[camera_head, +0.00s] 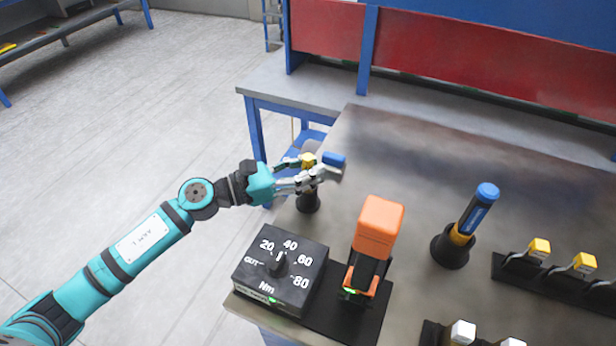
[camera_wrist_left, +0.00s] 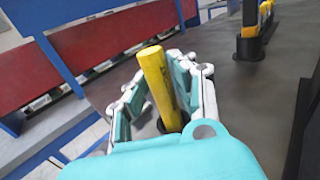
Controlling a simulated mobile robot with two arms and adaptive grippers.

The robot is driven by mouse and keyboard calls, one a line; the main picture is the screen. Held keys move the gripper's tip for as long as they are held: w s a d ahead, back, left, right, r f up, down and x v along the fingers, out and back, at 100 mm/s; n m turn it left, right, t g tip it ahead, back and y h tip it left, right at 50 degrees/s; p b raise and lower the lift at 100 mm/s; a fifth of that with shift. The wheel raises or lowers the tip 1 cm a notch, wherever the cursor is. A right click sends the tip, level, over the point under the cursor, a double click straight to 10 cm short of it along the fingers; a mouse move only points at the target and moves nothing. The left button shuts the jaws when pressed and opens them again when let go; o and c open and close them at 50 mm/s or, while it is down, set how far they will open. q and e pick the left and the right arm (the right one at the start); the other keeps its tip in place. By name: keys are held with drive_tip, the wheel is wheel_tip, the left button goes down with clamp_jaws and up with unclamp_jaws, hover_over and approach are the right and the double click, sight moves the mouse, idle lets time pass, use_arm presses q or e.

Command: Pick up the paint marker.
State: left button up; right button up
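The paint marker, a yellow stick (camera_wrist_left: 156,82), stands upright with its lower end in a dark holder. Its yellow top (camera_head: 308,159) shows in the head view above a black holder (camera_head: 308,201) near the table's left edge. My left gripper (camera_head: 312,168) has its fingers on either side of the marker. In the left wrist view the fingers (camera_wrist_left: 158,78) stand apart with the marker between them, and narrow gaps seem to show beside it. The gripper looks open. My right gripper is not in view.
A torque dial box (camera_head: 285,268) and an orange-topped tool (camera_head: 378,228) stand in front. A blue-capped screwdriver-like tool (camera_head: 476,210) stands in a black holder to the right. A small blue piece (camera_head: 333,158) shows just beyond the gripper. The table's (camera_head: 420,170) back is clear.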

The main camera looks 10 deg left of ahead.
use_arm(q)
clamp_jaws()
idle(0.3)
idle(0.3)
wheel_tip(320, 180, up, 10)
drive_tip(key=shift+r+p, duration=0.1)
drive_tip(key=shift+p, duration=0.75)
drive_tip(key=shift+f, duration=0.2)
drive_tip(key=shift+f+b, duration=1.05)
